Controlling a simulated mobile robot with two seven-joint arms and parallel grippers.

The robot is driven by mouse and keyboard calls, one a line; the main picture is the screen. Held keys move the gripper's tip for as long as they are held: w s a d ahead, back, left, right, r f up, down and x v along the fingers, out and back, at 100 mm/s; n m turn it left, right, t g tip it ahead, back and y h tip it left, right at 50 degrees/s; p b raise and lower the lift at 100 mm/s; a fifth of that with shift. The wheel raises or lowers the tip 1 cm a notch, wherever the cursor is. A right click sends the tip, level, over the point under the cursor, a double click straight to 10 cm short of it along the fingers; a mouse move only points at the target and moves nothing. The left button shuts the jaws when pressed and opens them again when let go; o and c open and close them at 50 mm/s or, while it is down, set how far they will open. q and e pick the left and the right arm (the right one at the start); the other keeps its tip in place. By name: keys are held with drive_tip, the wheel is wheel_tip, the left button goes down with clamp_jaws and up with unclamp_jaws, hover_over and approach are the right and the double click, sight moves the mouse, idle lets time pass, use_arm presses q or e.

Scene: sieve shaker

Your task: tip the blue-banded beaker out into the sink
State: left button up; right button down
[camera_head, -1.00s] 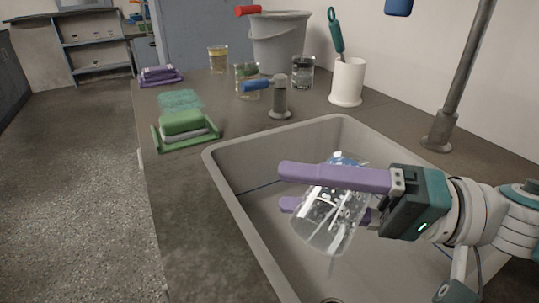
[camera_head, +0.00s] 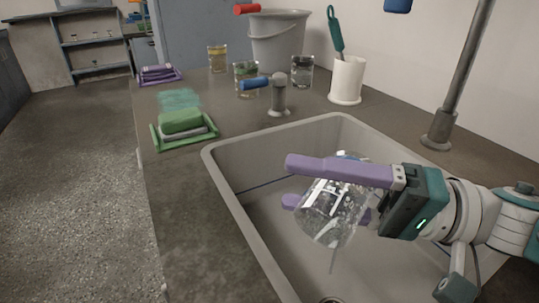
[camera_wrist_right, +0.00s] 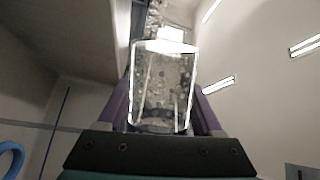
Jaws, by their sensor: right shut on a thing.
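My right gripper (camera_head: 292,183) is shut on a clear glass beaker (camera_head: 335,210), with its purple fingers on either side. A little blue shows at the beaker's upper end; most of any band is hidden by the finger. The beaker is tipped steeply over the grey sink (camera_head: 270,245), mouth downward, clear of the basin floor. A thin clear stream falls from its lower rim into the sink. The right wrist view shows the beaker (camera_wrist_right: 162,90) between the fingers, with droplets and liquid leaving its far end. My left gripper is out of view.
Three glasses, one with amber liquid (camera_head: 218,58), stand behind the sink near a grey bucket (camera_head: 278,40). A blue-handled tap (camera_head: 279,95) is at the sink's back edge. A white holder (camera_head: 347,82) and a metal pole (camera_head: 460,75) stand right. A green sponge tray (camera_head: 184,135) lies left.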

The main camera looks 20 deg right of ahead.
drive_tip(key=shift+w+d+r+m+t+p, duration=0.1)
drive_tip(key=shift+r+m+t+p, duration=0.2)
drive_tip(key=shift+m, duration=0.2)
idle(0.3)
drive_tip(key=shift+d+r+m+p, duration=0.1)
drive_tip(key=shift+r+m+p, duration=0.2)
drive_tip(key=shift+m, duration=0.1)
